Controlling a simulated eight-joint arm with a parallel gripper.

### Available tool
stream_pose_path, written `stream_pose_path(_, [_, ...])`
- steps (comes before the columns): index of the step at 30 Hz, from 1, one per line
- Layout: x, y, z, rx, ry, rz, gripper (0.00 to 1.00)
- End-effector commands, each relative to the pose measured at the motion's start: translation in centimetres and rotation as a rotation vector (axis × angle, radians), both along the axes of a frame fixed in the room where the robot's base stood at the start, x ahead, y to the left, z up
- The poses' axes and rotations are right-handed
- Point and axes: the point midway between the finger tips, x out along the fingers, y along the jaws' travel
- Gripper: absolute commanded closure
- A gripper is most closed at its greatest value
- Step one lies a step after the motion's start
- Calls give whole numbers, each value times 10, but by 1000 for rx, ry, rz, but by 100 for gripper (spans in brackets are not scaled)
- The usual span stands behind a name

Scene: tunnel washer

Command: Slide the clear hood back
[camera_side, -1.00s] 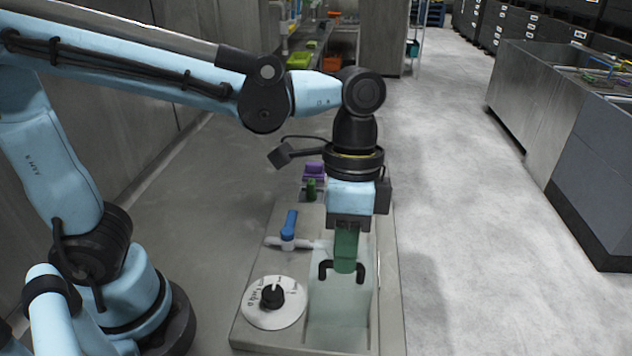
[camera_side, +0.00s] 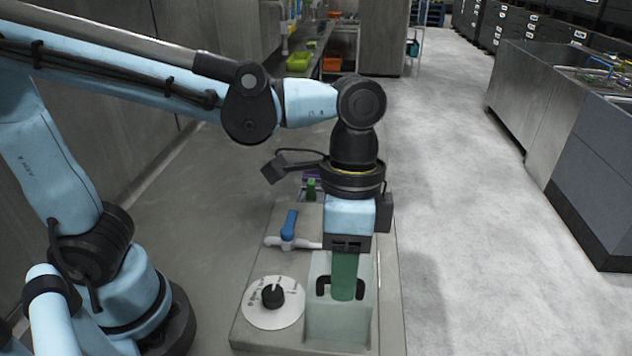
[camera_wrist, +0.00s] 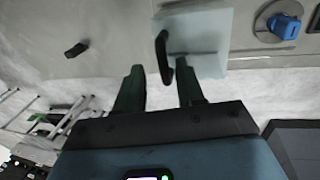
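The clear hood (camera_side: 325,325) is a pale see-through cover on the grey washer model, right of the white dial. Its black handle (camera_side: 323,288) stands on its top and also shows in the wrist view (camera_wrist: 162,55). My gripper (camera_side: 344,297) points down at the handle, its green fingers hiding the handle's middle. In the wrist view my gripper's fingers (camera_wrist: 158,72) are spread, with the handle between them, closer to the right finger. Whether they touch the handle is unclear.
A white dial with a black knob (camera_side: 272,297) and a blue-handled valve (camera_side: 290,225) sit left of the hood. Purple and green parts (camera_side: 311,187) are behind. Clear floor (camera_side: 450,250) lies to the right, before metal tanks (camera_side: 540,110).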

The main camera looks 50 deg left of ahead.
Motion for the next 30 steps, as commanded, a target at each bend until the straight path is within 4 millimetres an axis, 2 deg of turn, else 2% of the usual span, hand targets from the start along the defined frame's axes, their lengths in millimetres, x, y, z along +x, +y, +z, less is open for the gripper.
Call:
stream_pose_path(7, [3, 2, 15, 1, -1, 1, 62])
stream_pose_path(21, [13, 13, 90, 0, 0, 1, 62])
stream_pose_path(30, [17, 16, 116, 0, 0, 0, 62])
